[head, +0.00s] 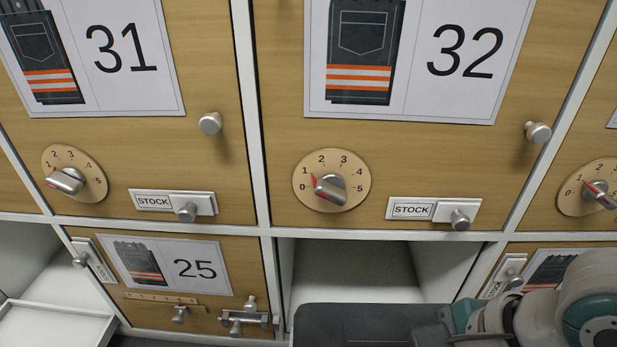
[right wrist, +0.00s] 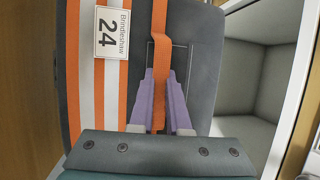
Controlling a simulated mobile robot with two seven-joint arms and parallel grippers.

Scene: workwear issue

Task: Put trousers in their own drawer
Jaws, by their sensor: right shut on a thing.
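The trousers (right wrist: 205,60) are a folded dark grey bundle with orange and white stripes, an orange strap (right wrist: 160,30) and a label (right wrist: 112,33) reading "24". My right gripper (right wrist: 160,100) has its purple fingers closed on the strap, holding the bundle. In the head view the bundle (head: 365,322) shows as a dark slab at the bottom, in front of an open, empty-looking compartment (head: 345,268); no number for it is visible. The bundle hides its lower part. The gripper fingertips are hidden in the head view. My left gripper is not in view.
Closed fronts numbered 31 (head: 215,70), 32 (head: 280,90) and 25 (head: 247,265) have knobs; 31 and 32 have dials. An open compartment and a pale tray-like part (head: 50,328) are at lower left. Another front (head: 510,300) is partly behind my right arm.

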